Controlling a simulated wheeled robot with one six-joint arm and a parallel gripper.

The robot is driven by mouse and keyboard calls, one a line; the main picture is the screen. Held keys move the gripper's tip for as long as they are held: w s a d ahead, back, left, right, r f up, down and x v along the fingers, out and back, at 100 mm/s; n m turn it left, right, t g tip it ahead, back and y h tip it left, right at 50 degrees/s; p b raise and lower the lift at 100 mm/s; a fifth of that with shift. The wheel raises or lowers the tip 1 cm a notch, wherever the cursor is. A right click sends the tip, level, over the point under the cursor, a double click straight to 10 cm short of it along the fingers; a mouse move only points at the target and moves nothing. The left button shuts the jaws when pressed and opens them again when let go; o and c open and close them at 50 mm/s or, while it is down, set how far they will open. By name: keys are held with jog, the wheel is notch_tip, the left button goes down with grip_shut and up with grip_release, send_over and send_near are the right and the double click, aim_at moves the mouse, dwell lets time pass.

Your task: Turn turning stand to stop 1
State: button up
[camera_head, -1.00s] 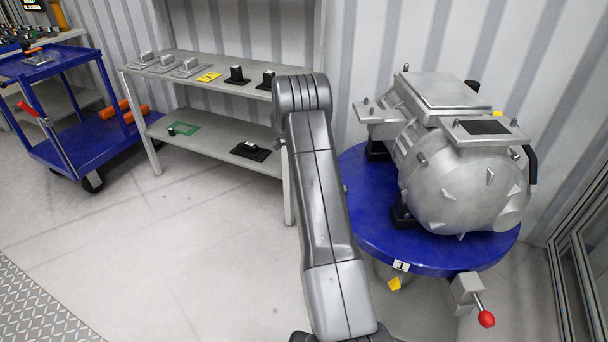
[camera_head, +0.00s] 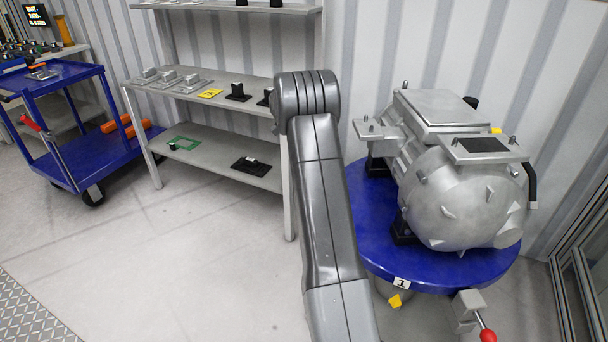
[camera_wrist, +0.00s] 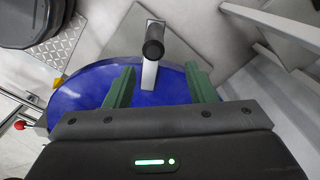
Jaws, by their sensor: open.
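The turning stand has a round blue top (camera_head: 365,215), with a white label "1" (camera_head: 401,283) on its front rim, just above a yellow marker (camera_head: 396,301). A silver drive unit (camera_head: 460,195) sits on it. A lever with a red knob (camera_head: 488,335) is at the front right; the red knob also shows in the wrist view (camera_wrist: 20,125). In the wrist view my gripper (camera_wrist: 158,78) is open and empty over the blue top (camera_wrist: 82,92). A handle with a black grip (camera_wrist: 153,46) stands at the rim, beyond and between the fingertips. My gripper is outside the head view.
A grey shelf (camera_head: 220,85) with small parts stands against the wall, left of my arm. A blue cart (camera_head: 85,150) is farther left. A glazed frame (camera_head: 580,260) is close on the stand's right. The floor (camera_head: 200,260) in front of the shelf is clear.

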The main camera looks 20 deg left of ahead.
jog(key=shift+r, duration=1.15)
notch_tip(320, 180, down, 14)
jog(key=shift+s+b, duration=0.15)
jog(key=shift+b, duration=0.4)
